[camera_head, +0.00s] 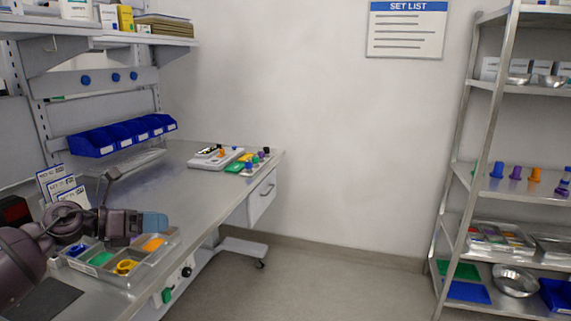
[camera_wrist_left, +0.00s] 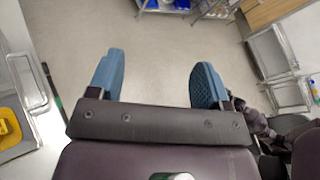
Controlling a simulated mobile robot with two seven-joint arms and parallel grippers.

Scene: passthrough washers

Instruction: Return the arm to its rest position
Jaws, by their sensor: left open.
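My left arm comes in from the left in the head view. My left gripper (camera_head: 154,223) is over the divided tray (camera_head: 143,278) on the workbench, with its blue fingertips pointing right. In the left wrist view my left gripper (camera_wrist_left: 158,82) has its two blue fingers wide apart, with only floor visible between them. It holds nothing. The right gripper does not show as a gripper in either view.
The steel workbench (camera_head: 190,185) runs along the left, with blue bins (camera_head: 123,136) and a shelf (camera_head: 135,38) above. A metal rack (camera_head: 455,180) stands right. Floor (camera_head: 330,285) between is clear.

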